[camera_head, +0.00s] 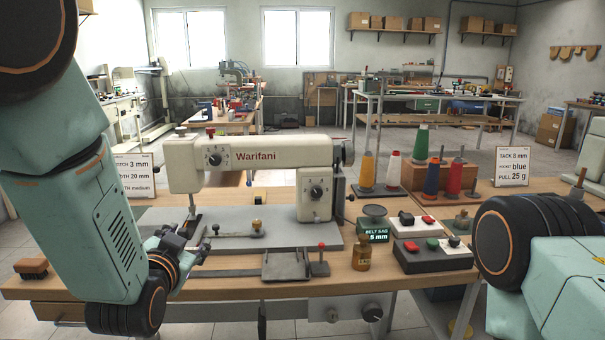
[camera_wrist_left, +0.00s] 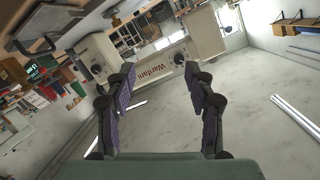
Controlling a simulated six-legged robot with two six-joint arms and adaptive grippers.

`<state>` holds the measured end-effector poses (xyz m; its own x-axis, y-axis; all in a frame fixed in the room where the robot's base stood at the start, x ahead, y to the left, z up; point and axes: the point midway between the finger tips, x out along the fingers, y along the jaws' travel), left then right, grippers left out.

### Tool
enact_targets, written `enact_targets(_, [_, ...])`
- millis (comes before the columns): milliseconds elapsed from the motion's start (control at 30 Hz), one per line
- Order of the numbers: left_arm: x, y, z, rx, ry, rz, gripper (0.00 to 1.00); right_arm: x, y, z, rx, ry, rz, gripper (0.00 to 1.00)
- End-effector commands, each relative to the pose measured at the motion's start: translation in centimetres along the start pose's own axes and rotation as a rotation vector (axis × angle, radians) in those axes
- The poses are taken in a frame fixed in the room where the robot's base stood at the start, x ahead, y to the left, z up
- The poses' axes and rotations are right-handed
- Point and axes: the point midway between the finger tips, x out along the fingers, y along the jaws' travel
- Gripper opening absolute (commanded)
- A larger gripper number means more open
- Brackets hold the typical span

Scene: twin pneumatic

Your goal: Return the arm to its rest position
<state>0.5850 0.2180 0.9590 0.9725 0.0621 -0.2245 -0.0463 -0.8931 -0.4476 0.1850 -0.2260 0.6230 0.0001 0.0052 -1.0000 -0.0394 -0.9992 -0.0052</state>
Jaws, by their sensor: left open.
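My left arm comes in from the left in the head view, with its pale green links in front of the left end of the table. My left gripper (camera_head: 192,243) is beside the sewing machine's needle end, in front of the machine's plate. In the left wrist view the two dark fingers of the left gripper (camera_wrist_left: 162,95) stand apart, with nothing between them. The cream sewing machine (camera_head: 255,156), marked Warifani, shows beyond the fingers in that view, tilted. My right arm shows at the right edge of the head view; its gripper is out of the picture.
The wooden table (camera_head: 215,290) carries a control box with buttons (camera_head: 433,254), a small amber bottle (camera_head: 361,253), a green belt-sag block (camera_head: 373,231) and thread cones (camera_head: 421,144). A brush (camera_head: 31,267) lies at the left front. Sign cards stand on both sides.

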Motion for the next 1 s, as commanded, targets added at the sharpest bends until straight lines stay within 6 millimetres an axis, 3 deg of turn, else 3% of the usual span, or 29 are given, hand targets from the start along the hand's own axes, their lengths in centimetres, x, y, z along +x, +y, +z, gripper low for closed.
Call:
enact_targets(167, [-1.5, 2.7, 6.4, -0.110, -0.180, 0.084, 0.54, 0.0, 0.0, 0.0, 0.000, 0.001, 0.000, 0.00])
enact_targets(367, [-6.2, 7.1, 16.6, -0.244, -0.481, 0.182, 0.54, 0.0, 0.0, 0.0, 0.000, 0.000, 0.000, 0.00])
enact_targets(567, [-14.0, 11.2, 26.5, -0.346, -0.813, 0.255, 0.54, 0.0, 0.0, 0.0, 0.000, 0.000, 0.000, 0.00])
enact_targets(700, [-20.9, 13.6, 32.1, -0.383, -1.037, 0.295, 0.54, 0.0, 0.0, 0.0, 0.000, 0.000, 0.000, 0.00])
enact_targets(800, [-25.5, 14.8, 35.2, -0.389, -1.164, 0.322, 0.54, 0.0, 0.0, 0.0, 0.000, 0.000, 0.000, 0.00])
enact_targets(900, [-28.9, 15.5, 37.2, -0.392, -1.251, 0.335, 0.54, 0.0, 0.0, 0.0, 0.000, 0.000, 0.000, 0.00])
enact_targets(1000, [-30.7, 15.9, 38.4, -0.392, -1.296, 0.341, 0.54, 0.0, 0.0, 0.0, 0.000, 0.000, 0.000, 0.00])
